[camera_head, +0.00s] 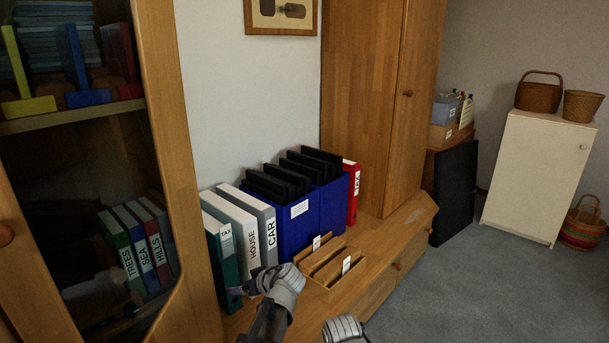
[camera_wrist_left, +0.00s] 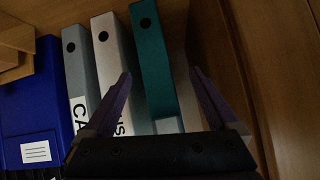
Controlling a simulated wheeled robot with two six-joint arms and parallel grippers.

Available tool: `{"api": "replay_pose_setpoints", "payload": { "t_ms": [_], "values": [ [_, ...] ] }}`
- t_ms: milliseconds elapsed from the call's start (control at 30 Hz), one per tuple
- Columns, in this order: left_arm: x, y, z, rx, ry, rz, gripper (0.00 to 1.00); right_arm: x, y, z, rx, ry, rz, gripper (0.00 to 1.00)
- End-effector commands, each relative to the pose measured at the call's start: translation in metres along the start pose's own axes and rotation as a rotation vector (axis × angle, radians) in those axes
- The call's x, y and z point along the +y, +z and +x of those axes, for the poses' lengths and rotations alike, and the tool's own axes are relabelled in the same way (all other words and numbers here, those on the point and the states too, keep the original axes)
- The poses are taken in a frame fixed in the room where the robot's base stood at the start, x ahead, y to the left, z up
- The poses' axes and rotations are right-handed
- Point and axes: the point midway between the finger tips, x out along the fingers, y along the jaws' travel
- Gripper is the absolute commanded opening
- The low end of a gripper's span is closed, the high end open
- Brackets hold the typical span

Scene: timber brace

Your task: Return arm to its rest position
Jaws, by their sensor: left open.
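My left arm comes in at the bottom of the head view, with its gripper (camera_head: 242,289) low in front of the teal TAX binder (camera_head: 225,262). In the left wrist view the left gripper (camera_wrist_left: 160,75) has its two fingers spread apart. The teal binder (camera_wrist_left: 157,65) shows upright between and beyond them, and no object is clearly held. I cannot tell whether a finger touches it. A grey-ribbed part of my other arm shows at the bottom edge of the head view, but its gripper is out of frame.
The HOUSE binder (camera_head: 237,228), CAR binder (camera_head: 262,225), blue file boxes (camera_head: 298,222) and red binder (camera_head: 352,190) stand in a row. A wooden tray (camera_head: 330,268) sits before them. A glass-doored cabinet (camera_head: 172,120) stands close on the left. Open floor (camera_head: 480,290) lies right.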

Motion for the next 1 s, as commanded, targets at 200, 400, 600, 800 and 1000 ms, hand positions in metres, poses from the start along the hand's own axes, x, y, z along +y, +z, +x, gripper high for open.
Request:
{"api": "replay_pose_setpoints", "payload": {
  "t_ms": [200, 400, 600, 800, 1000],
  "values": [
    [-0.031, 0.106, -0.086, -0.377, 0.133, 0.476, 0.93, 0.003, 0.002, -0.029, -0.001, 0.001, -0.002, 0.70],
    [-0.053, 0.173, -0.154, -0.610, 0.348, 0.845, 0.93, 0.005, 0.003, -0.044, -0.001, 0.002, -0.003, 0.70],
    [-0.070, 0.192, -0.212, -0.730, 0.533, 1.076, 0.93, 0.008, 0.004, -0.071, -0.001, 0.002, -0.004, 0.70],
    [-0.074, 0.154, -0.238, -0.728, 0.529, 1.070, 0.93, 0.012, 0.007, -0.117, -0.002, 0.001, -0.002, 0.70],
    [-0.083, 0.105, -0.275, -0.728, 0.528, 1.066, 0.93, 0.018, 0.010, -0.178, -0.002, 0.000, 0.000, 0.70]
  ]
}}
